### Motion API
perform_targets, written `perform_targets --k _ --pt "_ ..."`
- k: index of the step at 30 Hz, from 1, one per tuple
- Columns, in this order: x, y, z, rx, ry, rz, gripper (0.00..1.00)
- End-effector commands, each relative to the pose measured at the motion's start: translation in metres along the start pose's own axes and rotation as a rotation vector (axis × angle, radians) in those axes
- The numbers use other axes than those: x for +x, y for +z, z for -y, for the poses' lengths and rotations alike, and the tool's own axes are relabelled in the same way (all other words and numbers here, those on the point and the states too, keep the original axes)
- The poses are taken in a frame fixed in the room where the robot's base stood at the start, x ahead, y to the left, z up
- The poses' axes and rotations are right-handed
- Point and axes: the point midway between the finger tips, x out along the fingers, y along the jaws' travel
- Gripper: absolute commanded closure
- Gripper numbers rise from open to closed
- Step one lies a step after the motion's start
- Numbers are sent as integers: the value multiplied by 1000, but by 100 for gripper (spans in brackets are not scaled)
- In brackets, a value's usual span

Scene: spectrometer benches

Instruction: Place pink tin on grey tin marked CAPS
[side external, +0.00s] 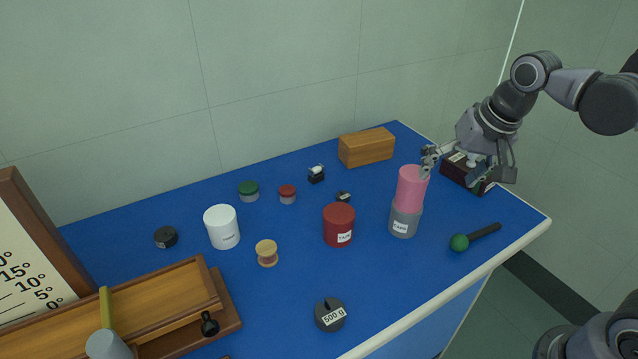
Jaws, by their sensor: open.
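The pink tin (411,188) stands upright on top of the grey tin (404,222), whose white label reads CAPS. The two form a stack near the right part of the blue table. My gripper (448,168) is open, just right of the pink tin's upper part. One finger is close to the pink tin's rim; I cannot tell whether it touches. The pink tin's base meets the grey tin's top, with no gap visible.
A red tin (339,225) stands left of the stack. A dark box (466,174) is behind my gripper, and a green-ended tool (461,242) lies to the right. A wooden block (366,148) sits behind. A 500 g weight (330,315) is in front on the blue table (390,285).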

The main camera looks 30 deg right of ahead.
Motion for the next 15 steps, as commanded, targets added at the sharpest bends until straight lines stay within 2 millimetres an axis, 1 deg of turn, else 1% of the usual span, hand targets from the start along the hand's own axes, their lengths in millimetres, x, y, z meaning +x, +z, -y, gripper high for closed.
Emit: perform_targets --k 1,3,7,10,15 --pt "3 11 -8 -82 -20 -36 22" --pt "8 22 -15 -204 -42 -90 22" --pt "18 38 -26 -389 -64 -177 22" --pt "23 46 -31 -485 -68 -222 22" --pt "27 50 -34 -550 -69 -254 22"
